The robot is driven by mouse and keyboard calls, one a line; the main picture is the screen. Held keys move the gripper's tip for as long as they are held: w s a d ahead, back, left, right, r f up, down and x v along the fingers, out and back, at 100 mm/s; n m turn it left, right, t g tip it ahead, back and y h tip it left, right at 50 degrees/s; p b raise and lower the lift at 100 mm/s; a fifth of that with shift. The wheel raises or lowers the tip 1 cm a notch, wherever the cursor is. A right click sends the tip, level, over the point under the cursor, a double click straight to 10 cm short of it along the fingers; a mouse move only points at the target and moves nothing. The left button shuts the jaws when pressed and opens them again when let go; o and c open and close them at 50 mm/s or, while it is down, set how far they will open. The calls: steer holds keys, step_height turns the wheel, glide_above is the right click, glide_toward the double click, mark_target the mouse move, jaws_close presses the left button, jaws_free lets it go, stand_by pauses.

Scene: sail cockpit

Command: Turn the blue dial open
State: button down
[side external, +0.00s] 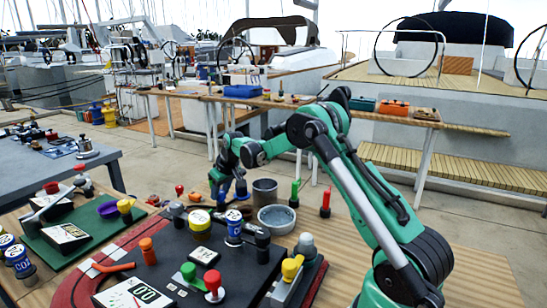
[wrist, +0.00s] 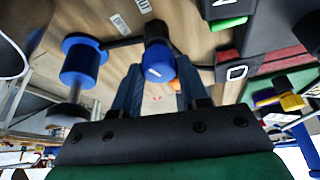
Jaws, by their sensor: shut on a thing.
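The blue dial (wrist: 160,66) is a round blue knob with a small white mark on its face and a dark base, seen in the wrist view. My gripper (wrist: 160,82) has its two dark blue fingers on either side of the knob, shut on it. In the side external view my gripper (side external: 228,188) points down at the far part of the table, behind the dark panel. Its fingers largely hide the dial there, and I cannot make out the dial's angle in that view.
A blue spool-shaped part (wrist: 84,62) stands beside the dial in the wrist view. A grey bowl (side external: 277,218) and a dark cup (side external: 264,190) stand right of my gripper. The dark panel (side external: 165,268) in front carries several knobs and levers.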

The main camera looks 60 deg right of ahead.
steer(key=n+y, duration=0.2)
steer(key=n, duration=0.3)
steer(key=shift+d+n, duration=0.15)
steer(key=shift+n, duration=0.15)
steer(key=n+y, duration=0.1)
steer(key=n, duration=0.1)
steer(key=n+g+y, duration=0.1)
steer(key=n, duration=0.2)
steer(key=shift+w+n, duration=0.1)
steer(key=shift+n, duration=0.3)
steer(key=shift+c, duration=2.3)
jaws_free()
steer(key=shift+d, duration=0.1)
steer(key=v, duration=0.5)
steer(key=shift+r, duration=0.3)
